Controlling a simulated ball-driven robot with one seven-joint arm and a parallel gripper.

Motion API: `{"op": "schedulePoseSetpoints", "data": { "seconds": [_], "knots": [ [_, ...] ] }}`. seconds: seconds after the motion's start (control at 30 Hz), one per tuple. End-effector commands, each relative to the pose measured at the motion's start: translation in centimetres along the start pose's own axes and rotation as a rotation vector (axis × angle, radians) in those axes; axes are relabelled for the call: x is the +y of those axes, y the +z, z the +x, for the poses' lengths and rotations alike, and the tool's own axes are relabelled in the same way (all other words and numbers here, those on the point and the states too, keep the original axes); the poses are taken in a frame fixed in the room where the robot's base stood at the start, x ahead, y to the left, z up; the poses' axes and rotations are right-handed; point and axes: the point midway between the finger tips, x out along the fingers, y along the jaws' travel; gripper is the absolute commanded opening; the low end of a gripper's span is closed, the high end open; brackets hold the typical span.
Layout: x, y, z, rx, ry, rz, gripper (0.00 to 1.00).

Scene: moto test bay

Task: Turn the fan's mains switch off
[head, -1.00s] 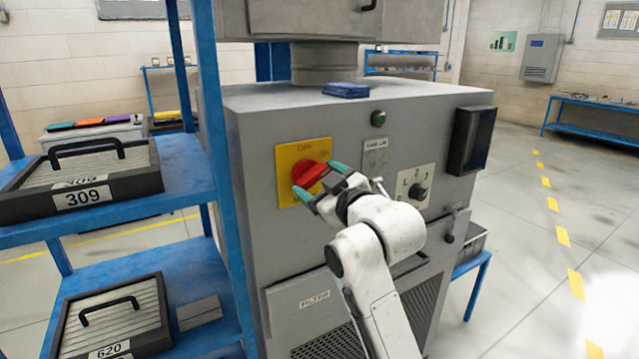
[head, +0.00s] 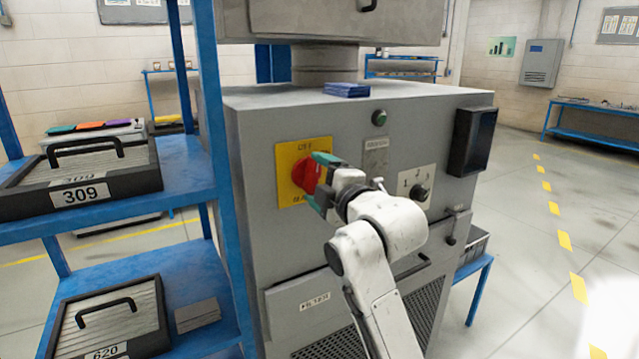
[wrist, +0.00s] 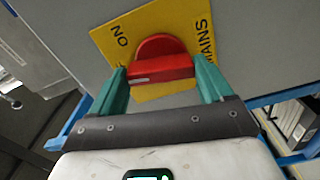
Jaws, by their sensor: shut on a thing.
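The red mains switch knob (head: 300,173) sits on a yellow plate (head: 290,149) on the front of the grey machine (head: 255,235). In the wrist view the red knob (wrist: 160,59) stands between my green fingers, with the yellow plate (wrist: 150,24) behind it marked ON at left and MAINS at right. My gripper (head: 314,179) is shut on the knob, one finger at each end of its bar; it also shows in the wrist view (wrist: 160,70). In the head view my fingers hide part of the knob, and the plate's lettering is too small to read surely.
A rotary selector (head: 419,192), a green button (head: 379,117) and a dark box (head: 471,140) are on the machine's front, right of the switch. A blue shelf rack (head: 222,180) with cases stands close at left. The floor (head: 525,270) at right is open.

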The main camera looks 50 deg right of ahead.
Motion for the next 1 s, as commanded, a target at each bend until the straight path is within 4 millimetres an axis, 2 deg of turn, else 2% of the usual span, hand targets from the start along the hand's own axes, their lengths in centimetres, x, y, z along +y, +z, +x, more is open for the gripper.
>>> {"op": "schedulePoseSetpoints", "data": {
  "seconds": [0.4, 0.93, 0.97, 1.0],
  "knots": [
    [-0.11, -0.19, 0.03, 0.003, -0.001, -0.177, 0.49],
    [-0.14, -0.23, 0.04, 0.004, -0.002, -0.199, 0.49],
    [-0.14, -0.23, 0.04, 0.004, -0.002, -0.199, 0.82],
    [-0.14, -0.23, 0.04, 0.004, -0.002, -0.199, 0.85]
  ]
}}
